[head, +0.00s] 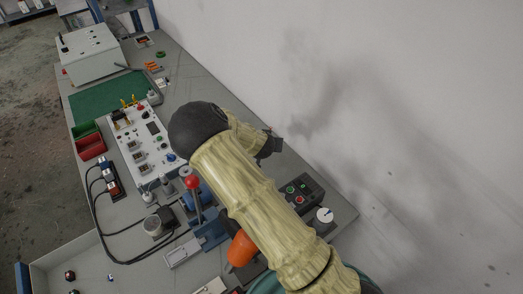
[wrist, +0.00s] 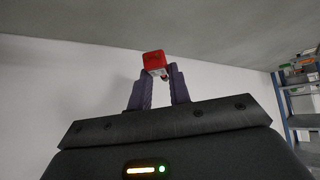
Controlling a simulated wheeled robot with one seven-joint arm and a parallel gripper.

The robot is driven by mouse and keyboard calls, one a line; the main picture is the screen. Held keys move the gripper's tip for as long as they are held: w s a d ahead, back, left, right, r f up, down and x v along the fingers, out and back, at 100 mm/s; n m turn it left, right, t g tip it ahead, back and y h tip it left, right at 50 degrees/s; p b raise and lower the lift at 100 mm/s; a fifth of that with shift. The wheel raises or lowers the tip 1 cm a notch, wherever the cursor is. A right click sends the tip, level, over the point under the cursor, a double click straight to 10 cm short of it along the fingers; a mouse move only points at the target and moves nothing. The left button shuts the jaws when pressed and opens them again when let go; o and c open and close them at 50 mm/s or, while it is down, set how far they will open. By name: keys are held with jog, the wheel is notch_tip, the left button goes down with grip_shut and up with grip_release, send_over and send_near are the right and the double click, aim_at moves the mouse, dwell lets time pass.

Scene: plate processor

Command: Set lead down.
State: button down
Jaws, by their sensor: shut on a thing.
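In the wrist view my gripper (wrist: 157,78) is shut on a small red block-shaped piece, the lead (wrist: 153,60), held at the fingertips. A small metallic bit shows just under its right side. In the head view my gripper (head: 271,146) is partly hidden behind my arm, close to the wall side of the bench. The lead cannot be made out in the head view.
A red-knobbed lever (head: 192,182) stands by my arm. Black cables (head: 97,208) loop at the left. Bare bench lies along the wall.

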aim_at(267, 160)
jog(key=shift+f, duration=1.35)
jog(key=shift+f, duration=0.1)
jog(key=shift+f+p, duration=0.5)
jog(key=shift+f, duration=1.5)
jog(key=shift+f, duration=0.15)
jog(key=c, duration=1.3)
grip_release()
jog(key=shift+r, duration=0.25)
jog(key=b+v, duration=0.2)
jog(key=v, duration=0.9)
jog(key=shift+s+r, duration=0.25)
jog(key=shift+s, duration=0.1)
